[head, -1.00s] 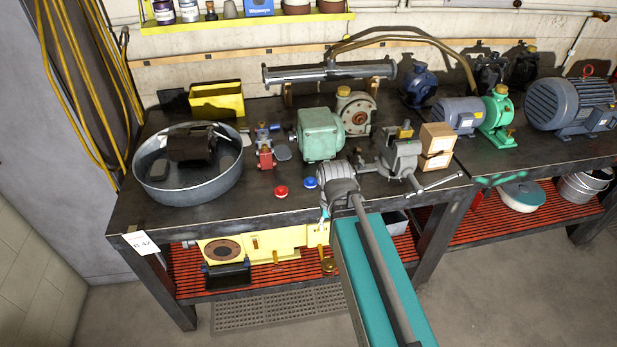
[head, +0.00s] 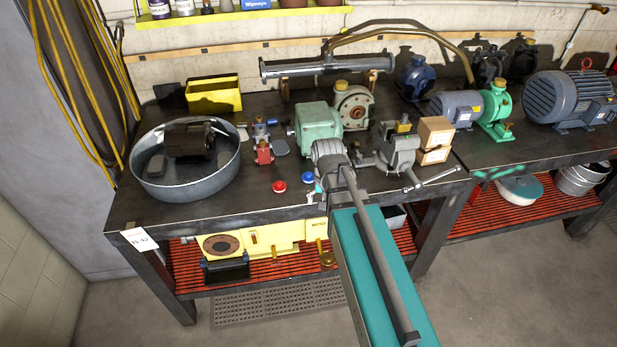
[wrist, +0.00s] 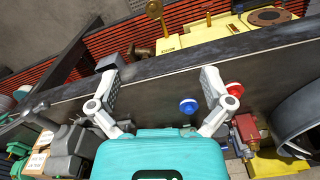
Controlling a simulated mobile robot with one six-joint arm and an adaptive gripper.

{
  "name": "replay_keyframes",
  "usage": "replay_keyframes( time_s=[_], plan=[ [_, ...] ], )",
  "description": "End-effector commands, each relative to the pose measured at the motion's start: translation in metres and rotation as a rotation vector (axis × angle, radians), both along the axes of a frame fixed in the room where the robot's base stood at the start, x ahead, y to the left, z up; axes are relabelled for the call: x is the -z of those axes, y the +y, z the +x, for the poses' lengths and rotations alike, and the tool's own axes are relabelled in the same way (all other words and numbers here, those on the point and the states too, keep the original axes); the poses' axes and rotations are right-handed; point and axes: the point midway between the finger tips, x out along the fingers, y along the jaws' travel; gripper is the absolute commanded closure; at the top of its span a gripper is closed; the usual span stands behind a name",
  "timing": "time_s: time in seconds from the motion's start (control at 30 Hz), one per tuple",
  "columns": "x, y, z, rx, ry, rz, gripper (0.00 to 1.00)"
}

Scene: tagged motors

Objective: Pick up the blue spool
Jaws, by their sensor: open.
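The blue spool (head: 307,177) sits on the dark workbench (head: 215,215) near its front edge, just right of a red spool (head: 279,187). In the wrist view the blue spool (wrist: 188,106) lies between my fingers, nearer the right one, and the red spool (wrist: 234,88) lies beside the right finger. My gripper (wrist: 158,82) is open and empty. In the head view my arm reaches in from the bottom and its wrist is just right of the blue spool; the fingers are mostly hidden there.
A round metal pan (head: 187,188) holding a dark motor stands at the left. A green motor (head: 318,125) stands just behind the spools. A grey vise (head: 398,150) and cardboard boxes (head: 434,140) are to the right. A small red device (head: 263,151) stands behind the red spool.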

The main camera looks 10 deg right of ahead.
Motion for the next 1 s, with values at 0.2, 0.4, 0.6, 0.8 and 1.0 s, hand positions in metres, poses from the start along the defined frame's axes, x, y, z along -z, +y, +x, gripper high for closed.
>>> replay_keyframes(
  time_s=[0.2,0.4,0.6,0.8,1.0],
  plan=[
    [-0.008,-0.001,0.076,0.322,0.000,0.000,0.00],
    [-0.014,-0.001,0.138,0.638,-0.001,0.001,0.00],
    [-0.020,-0.002,0.194,0.930,-0.001,0.001,0.00],
    [-0.023,-0.002,0.227,1.122,-0.001,0.001,0.00],
    [-0.023,-0.003,0.236,1.190,-0.001,0.001,0.00]
  ],
)
